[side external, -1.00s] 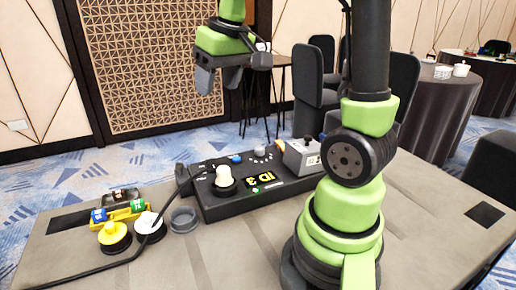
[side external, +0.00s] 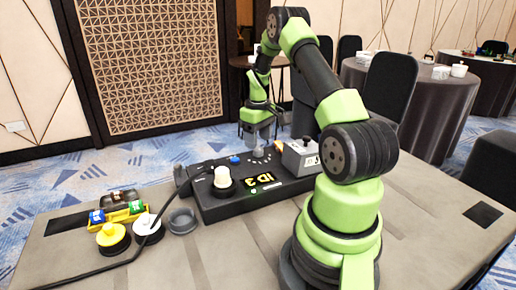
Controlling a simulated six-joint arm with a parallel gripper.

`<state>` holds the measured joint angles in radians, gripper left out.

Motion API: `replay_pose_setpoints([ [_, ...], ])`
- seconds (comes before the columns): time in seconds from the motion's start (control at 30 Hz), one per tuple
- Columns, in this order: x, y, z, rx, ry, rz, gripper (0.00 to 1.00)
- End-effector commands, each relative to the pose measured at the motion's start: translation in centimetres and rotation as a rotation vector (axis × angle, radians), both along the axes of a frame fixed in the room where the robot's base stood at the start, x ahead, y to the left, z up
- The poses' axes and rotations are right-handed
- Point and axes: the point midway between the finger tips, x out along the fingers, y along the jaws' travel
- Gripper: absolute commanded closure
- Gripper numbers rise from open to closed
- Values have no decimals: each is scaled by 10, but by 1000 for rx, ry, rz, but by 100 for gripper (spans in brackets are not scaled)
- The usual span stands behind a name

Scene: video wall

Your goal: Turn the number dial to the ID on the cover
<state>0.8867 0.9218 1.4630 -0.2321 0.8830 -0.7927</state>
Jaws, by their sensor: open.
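The black control box (side external: 232,207) stands on the grey table, with yellow "ID 3" lettering (side external: 262,184) on its front part. The number dial (side external: 257,153) is a small grey knob with white marks around it, near the box's back edge. My gripper (side external: 257,142) points down directly over the dial, its fingertips at or just above it. The jaws are open; whether they touch the dial I cannot tell. The dial is partly hidden by the gripper, so its setting cannot be read.
A blue button (side external: 235,160) is left of the dial and a grey switch box (side external: 299,158) close on its right. A cream round knob (side external: 222,178) rises in front. Yellow (side external: 111,233) and white (side external: 147,223) plugs, a dark ring (side external: 182,220) and a black cable lie left.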

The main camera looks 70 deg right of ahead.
Motion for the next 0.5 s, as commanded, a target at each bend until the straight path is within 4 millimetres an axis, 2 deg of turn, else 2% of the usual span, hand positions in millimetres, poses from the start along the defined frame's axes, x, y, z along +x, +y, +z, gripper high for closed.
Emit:
replay_pose_setpoints([
  [0.03,0,1,-10,3,3,0,41],
  [0.2,0,0,-30,1,1,0,41],
  [0.5,0,0,-36,-2,-2,-1,41],
])
